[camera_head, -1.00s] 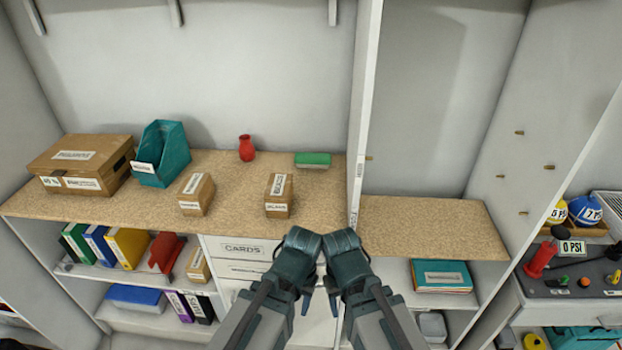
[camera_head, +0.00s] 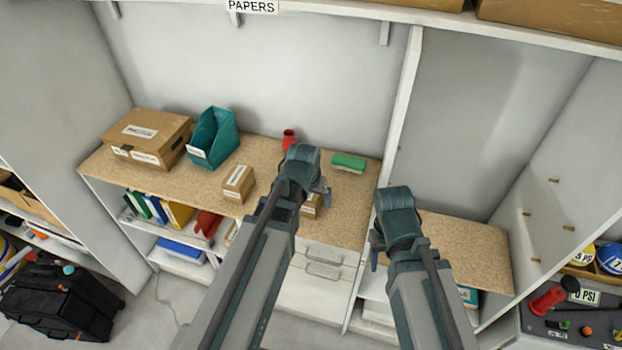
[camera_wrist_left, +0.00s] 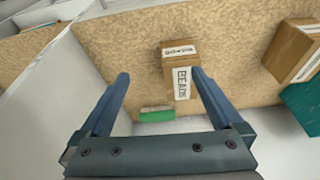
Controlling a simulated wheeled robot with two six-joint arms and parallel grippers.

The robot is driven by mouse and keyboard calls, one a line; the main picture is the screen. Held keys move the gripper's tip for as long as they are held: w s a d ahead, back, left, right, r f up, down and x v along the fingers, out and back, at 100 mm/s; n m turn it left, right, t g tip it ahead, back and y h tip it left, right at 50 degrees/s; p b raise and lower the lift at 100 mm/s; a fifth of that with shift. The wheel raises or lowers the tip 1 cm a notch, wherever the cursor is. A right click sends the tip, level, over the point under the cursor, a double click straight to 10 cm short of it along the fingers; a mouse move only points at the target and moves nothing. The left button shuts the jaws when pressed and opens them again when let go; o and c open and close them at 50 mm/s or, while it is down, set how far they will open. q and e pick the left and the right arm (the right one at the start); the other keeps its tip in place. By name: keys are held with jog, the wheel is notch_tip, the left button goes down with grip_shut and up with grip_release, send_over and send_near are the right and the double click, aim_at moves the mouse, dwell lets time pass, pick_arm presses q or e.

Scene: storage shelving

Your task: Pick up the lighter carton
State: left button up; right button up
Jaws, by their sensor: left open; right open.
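Two small brown cartons with white labels stand on the cork-coloured worktop. The left carton (camera_head: 238,184) stands clear in the head view. The right carton (camera_head: 312,206) is mostly hidden behind my left gripper (camera_head: 322,190). In the left wrist view, the right carton (camera_wrist_left: 178,70) shows just beyond the open fingers (camera_wrist_left: 160,78), nearer the right finger; contact cannot be told. Another brown carton (camera_wrist_left: 292,50) is at the right edge there. My left gripper is open and empty. My right gripper (camera_head: 376,254) is open and empty, right of the upright divider. Which carton is lighter cannot be seen.
A large brown box (camera_head: 148,137) and a teal file holder (camera_head: 213,138) stand at the worktop's left. A red vase (camera_head: 289,139) and a green block (camera_head: 348,162) are at the back. A white upright divider (camera_head: 400,110) separates the right bay, whose worktop (camera_head: 465,250) looks clear.

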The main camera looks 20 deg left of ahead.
pick_arm(q)
jog(key=p, duration=0.3)
send_near(307, 195)
notch_tip(307, 195, up, 3)
pick_arm(e)
notch_tip(307, 195, up, 4)
pick_arm(q)
jog(key=t, duration=0.1)
jog(key=shift+n, duration=0.3)
jog(key=b+x, duration=0.8)
jog(key=shift+s+f, duration=0.1)
jog(key=shift+f, duration=0.25)
jog(key=b+x, duration=0.4)
jog(key=shift+w+d+f, duration=0.15)
jog(key=shift+w, duration=0.4)
jog(key=shift+w+f+b, duration=0.2)
jog(key=shift+f+b, duration=0.15)
jog(key=shift+b, duration=0.1)
pick_arm(e)
notch_tip(307, 195, down, 12)
pick_arm(q)
jog(key=shift+f, duration=0.3)
pick_arm(e)
jog(key=shift+f, duration=0.35)
pick_arm(q)
jog(key=c, duration=1.2)
jog(key=shift+r, duration=0.1)
pick_arm(e)
jog(key=shift+r, duration=0.1)
